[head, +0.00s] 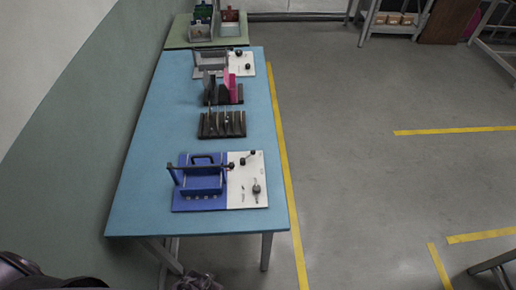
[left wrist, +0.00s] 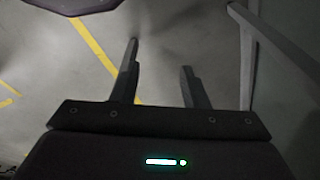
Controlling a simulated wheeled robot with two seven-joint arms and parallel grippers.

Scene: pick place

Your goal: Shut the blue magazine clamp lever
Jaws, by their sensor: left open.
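The blue magazine (head: 202,181) stands on the near part of the blue table in the head view. A dark bar with a knob, which looks like the clamp lever (head: 198,167), spans across its top; I cannot tell whether it is shut. A white panel (head: 247,179) with small metal parts and black knobs adjoins it on the right. My left gripper (left wrist: 160,72) shows in the left wrist view, open and empty, with bare floor behind its fingers. It is away from the magazine. My right gripper is not in view.
The blue table (head: 145,190) runs along a wall on the left. Behind the magazine are a black slotted rack (head: 222,124), a holder with pink plates (head: 231,90) and a grey fixture (head: 212,60). Open floor with yellow lines lies to the right.

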